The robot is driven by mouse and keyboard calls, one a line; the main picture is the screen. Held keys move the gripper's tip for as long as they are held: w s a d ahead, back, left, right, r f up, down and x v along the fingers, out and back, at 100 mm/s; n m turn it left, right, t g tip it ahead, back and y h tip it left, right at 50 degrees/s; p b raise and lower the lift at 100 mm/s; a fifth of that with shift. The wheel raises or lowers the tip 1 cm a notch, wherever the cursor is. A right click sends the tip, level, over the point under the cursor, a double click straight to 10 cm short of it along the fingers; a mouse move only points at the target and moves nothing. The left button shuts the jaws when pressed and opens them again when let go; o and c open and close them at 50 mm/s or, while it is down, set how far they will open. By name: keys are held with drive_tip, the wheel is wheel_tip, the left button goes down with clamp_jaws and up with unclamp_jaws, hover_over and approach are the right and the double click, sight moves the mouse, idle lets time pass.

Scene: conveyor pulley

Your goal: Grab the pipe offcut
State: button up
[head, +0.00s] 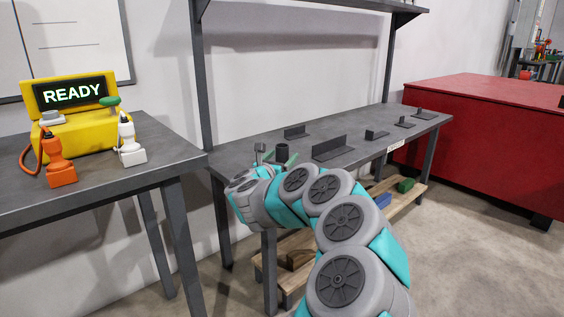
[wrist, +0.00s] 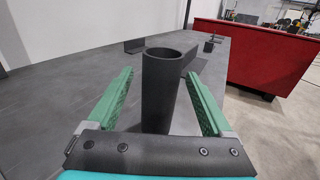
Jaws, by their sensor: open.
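The pipe offcut (wrist: 161,92) is a short dark grey hollow cylinder, standing upright on the grey table. In the wrist view it is between the two green finger pads of my gripper (wrist: 160,98), with a visible gap on each side. My gripper is open and does not appear to touch it. In the head view the pipe offcut (head: 283,153) shows near the left end of the workbench, beside my gripper (head: 275,156). The lower part of the pipe is hidden behind the gripper body in the wrist view.
Several dark metal brackets, including a long angle piece (head: 333,149), lie further right on the workbench (head: 236,157). A red cabinet (head: 480,110) stands to the right. A yellow device reading READY (head: 75,120) sits on the left table. A wooden lower shelf (head: 415,192) holds coloured blocks.

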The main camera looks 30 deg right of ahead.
drive_tip(key=shift+w+d, duration=0.2)
drive_tip(key=shift+d, duration=0.1)
clamp_jaws()
idle(0.5)
